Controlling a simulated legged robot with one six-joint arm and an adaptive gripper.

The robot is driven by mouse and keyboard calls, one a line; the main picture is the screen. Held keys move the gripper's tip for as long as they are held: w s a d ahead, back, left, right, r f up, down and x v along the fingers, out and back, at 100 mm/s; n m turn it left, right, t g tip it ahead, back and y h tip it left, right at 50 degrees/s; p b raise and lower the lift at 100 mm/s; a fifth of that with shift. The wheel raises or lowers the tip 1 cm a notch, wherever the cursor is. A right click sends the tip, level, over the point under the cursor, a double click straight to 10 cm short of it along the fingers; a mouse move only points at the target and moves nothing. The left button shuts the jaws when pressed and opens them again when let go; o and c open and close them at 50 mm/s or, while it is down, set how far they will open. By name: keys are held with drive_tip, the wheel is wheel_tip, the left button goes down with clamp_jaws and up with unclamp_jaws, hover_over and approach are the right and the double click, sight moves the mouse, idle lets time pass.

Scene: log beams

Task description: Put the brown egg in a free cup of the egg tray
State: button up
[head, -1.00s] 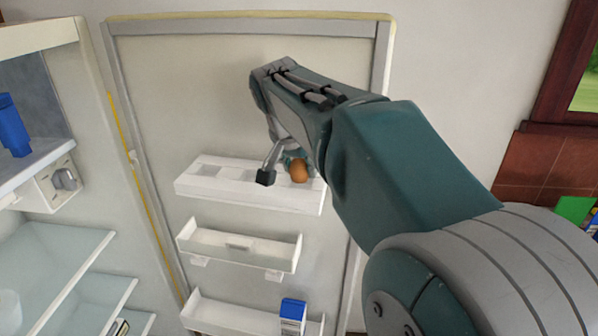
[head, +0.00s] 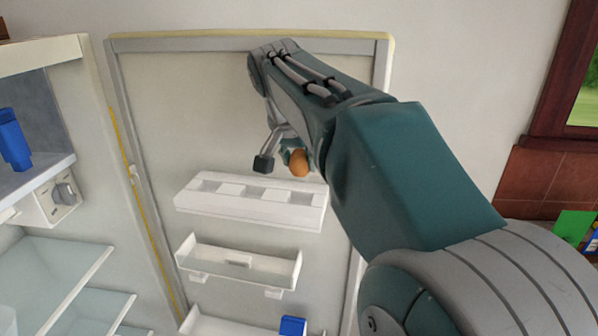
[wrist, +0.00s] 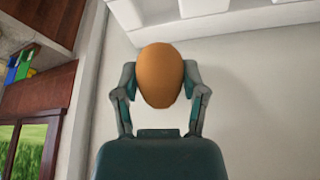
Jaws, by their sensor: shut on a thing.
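The brown egg (head: 299,163) is held in my gripper (head: 279,160), above the right end of the egg tray. In the wrist view the egg (wrist: 160,75) sits between the two fingers, which press on its sides. The white egg tray (head: 250,208) is the top rack on the open fridge door, with recessed cups along its top. No other egg shows in its visible part. The tray's edge also shows at the top of the wrist view (wrist: 235,22). Part of the gripper is hidden behind my arm in the head view.
A white door shelf (head: 240,262) lies below the tray, and a blue carton (head: 292,326) stands on a lower one. The fridge interior with glass shelves (head: 50,262) and a blue item (head: 13,138) is at left. A wooden window frame (head: 562,90) is at right.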

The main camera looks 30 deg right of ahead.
sight(299, 177)
drive_tip(key=shift+r, duration=0.4)
drive_tip(key=shift+f, duration=2.45)
drive_tip(key=shift+s+f, duration=0.1)
drive_tip(key=shift+f, duration=1.1)
drive_tip(key=shift+r, duration=0.15)
drive_tip(key=shift+r, duration=0.85)
drive_tip(key=shift+f, duration=0.9)
drive_tip(key=shift+r, duration=0.9)
